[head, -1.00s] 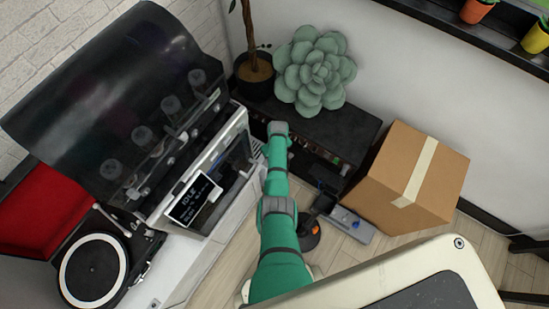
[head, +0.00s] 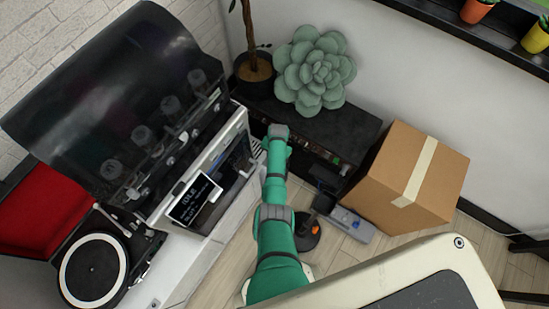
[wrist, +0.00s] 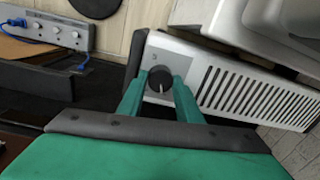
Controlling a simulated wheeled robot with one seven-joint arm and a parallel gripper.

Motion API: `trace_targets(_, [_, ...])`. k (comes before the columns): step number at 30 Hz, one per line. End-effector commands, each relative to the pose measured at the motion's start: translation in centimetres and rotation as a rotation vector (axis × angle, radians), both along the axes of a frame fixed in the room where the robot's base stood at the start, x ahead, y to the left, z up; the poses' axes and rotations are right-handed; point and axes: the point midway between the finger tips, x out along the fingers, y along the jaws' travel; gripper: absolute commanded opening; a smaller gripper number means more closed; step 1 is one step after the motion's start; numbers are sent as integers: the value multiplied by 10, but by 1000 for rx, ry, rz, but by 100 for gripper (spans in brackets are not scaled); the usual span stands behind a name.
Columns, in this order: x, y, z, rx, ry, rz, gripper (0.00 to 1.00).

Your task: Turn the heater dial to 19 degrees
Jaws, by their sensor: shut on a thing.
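The heater (wrist: 225,88) is a white panel with a row of dark slots in the wrist view. Its dial (wrist: 159,82) is a round black knob with a light pointer line, near the panel's left end. My gripper (wrist: 161,83) has its two green fingers on either side of the dial and is shut on it. The pointer runs roughly up and down in the picture. I cannot read any degree marks around the dial. In the head view my green arm reaches toward the dark cabinet, and the dial is hidden there.
A dark cabinet (head: 355,125) with a green succulent (head: 314,70) stands at the back. A cardboard box (head: 412,178) sits to its right. A machine with a small screen (head: 195,199) and a turntable (head: 93,270) are at left. A grey socket box (wrist: 45,30) shows in the wrist view.

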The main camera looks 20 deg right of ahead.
Motion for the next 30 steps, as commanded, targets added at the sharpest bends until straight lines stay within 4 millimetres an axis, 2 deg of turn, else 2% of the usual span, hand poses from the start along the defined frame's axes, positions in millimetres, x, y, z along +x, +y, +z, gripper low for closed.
trace_targets(9, [0,1,0,1,-2,-251,9])
trace_targets(15, [0,2,0,-1,0,-354,9])
trace_targets(30, [-1,1,0,-1,0,-434,9])
